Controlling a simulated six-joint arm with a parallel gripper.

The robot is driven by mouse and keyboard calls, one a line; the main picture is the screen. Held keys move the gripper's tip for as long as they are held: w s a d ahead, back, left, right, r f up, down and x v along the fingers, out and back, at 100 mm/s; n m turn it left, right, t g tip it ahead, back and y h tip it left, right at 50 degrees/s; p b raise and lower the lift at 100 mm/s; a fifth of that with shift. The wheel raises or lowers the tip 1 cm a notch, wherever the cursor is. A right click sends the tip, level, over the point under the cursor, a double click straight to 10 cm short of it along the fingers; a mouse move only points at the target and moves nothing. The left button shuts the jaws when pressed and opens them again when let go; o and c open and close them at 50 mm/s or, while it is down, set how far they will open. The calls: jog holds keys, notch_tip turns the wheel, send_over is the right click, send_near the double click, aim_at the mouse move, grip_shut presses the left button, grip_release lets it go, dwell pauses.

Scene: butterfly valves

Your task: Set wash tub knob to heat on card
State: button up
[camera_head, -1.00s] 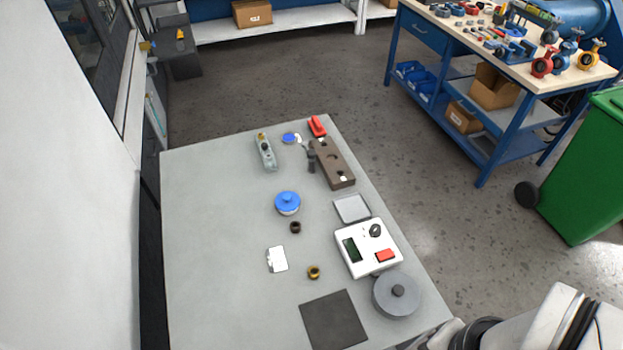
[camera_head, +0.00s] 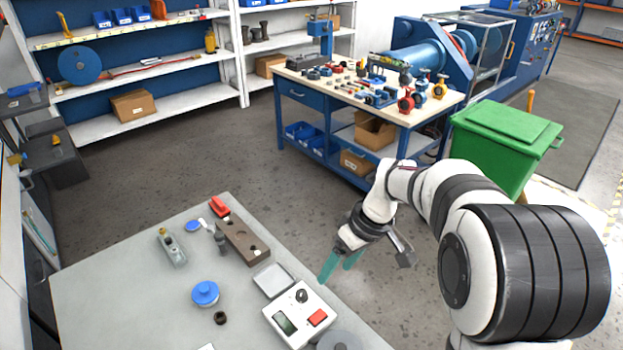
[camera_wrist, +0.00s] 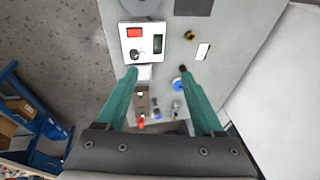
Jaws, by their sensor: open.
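A white box with a black knob (camera_head: 301,296), a red button (camera_head: 318,317) and a dark display (camera_head: 285,322) sits on the grey table near its right edge. The knob also shows in the wrist view (camera_wrist: 134,54). I cannot tell the knob's setting. A small white card (camera_wrist: 202,51) with marks too small to read lies on the table; only its edge shows at the bottom of the head view. My gripper (camera_head: 335,274) is open and empty, its teal fingers pointing down above and beyond the table's right edge, apart from the box. In the wrist view its fingers (camera_wrist: 157,72) frame the tabletop.
A shallow grey tray (camera_head: 273,280) lies next to the box. A brown block (camera_head: 242,241), a blue-lidded pot (camera_head: 205,293), a dark ring (camera_head: 220,317) and a grey-green tool (camera_head: 172,250) stand on the table. A round grey lid (camera_wrist: 140,7) is close to the box.

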aim_at(302, 293)
jog(key=w+a+f+n+y, duration=0.1)
jog(key=w+a+f+n, duration=0.1)
jog(key=w+f+n, duration=0.8)
jog(key=a+f, duration=0.2)
jog(key=f, duration=0.4)
jog(key=w+a+f+m, duration=0.1)
jog(key=a+f, duration=0.1)
jog(key=f, duration=0.4)
jog(key=w+a+f+m, duration=0.1)
jog(key=a+f, duration=0.1)
jog(key=f, duration=0.4)
jog(key=shift+w+a+t, duration=0.1)
jog(key=shift+w+t, duration=0.05)
jog(key=shift+t, duration=0.15)
grip_shut()
